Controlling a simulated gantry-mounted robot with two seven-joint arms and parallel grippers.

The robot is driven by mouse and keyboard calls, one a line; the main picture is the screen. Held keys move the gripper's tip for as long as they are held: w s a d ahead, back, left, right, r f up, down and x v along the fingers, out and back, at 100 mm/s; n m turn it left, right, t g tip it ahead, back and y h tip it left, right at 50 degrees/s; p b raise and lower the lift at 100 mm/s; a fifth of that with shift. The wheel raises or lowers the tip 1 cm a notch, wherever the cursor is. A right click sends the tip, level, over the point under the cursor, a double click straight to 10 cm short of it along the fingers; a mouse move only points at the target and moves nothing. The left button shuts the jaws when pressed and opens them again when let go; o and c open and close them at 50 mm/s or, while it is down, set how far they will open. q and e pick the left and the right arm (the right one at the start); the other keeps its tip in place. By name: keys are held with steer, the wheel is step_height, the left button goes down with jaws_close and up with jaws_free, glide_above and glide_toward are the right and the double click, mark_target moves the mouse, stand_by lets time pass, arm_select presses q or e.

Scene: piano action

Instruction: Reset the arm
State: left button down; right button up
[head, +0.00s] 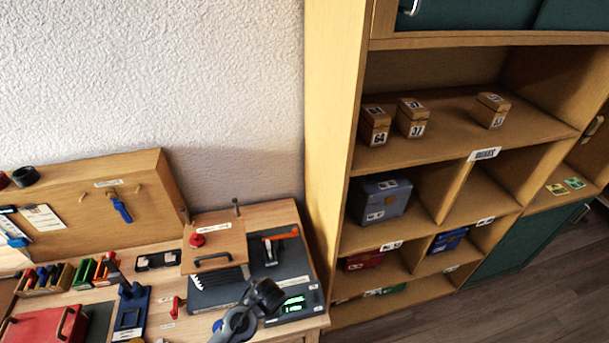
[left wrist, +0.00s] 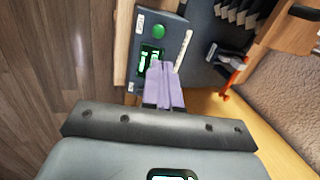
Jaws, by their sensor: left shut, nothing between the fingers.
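In the left wrist view my left gripper (left wrist: 165,68) has its pale purple fingers pressed together with nothing between them. The fingertips overlap a grey device with a green-lit display (left wrist: 147,58) and a round green button (left wrist: 158,31); I cannot tell whether they touch it. In the head view, part of my left arm shows at the bottom centre, but its fingertips are not clear. The same device (head: 292,305) is just to its right, at the bench's right end. My right gripper is not in view.
A dark tray with white-tipped parts (head: 197,281) and a wooden panel with a handle (head: 213,258) stand behind my arm. An orange-handled tool (left wrist: 234,72) lies nearby. A red box (head: 40,328) is at left. A tall wooden shelf (head: 333,150) borders the bench.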

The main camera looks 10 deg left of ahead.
arm_select(q)
steer(key=s+f+n+g+h+p, duration=0.1)
steer(key=s+f+n+g+p, duration=0.2)
steer(key=s, duration=1.8)
steer(key=s+a+r+n+t+p, duration=0.1)
steer(key=r+n, duration=0.2)
steer(key=r, duration=0.5)
steer(key=s+a+r+n+t+h+p, duration=0.1)
steer(key=r+n, duration=0.3)
steer(key=r, duration=0.5)
steer(key=shift+s+a+t, duration=0.4)
steer(key=shift+s+t, duration=0.2)
steer(key=shift+s, duration=0.15)
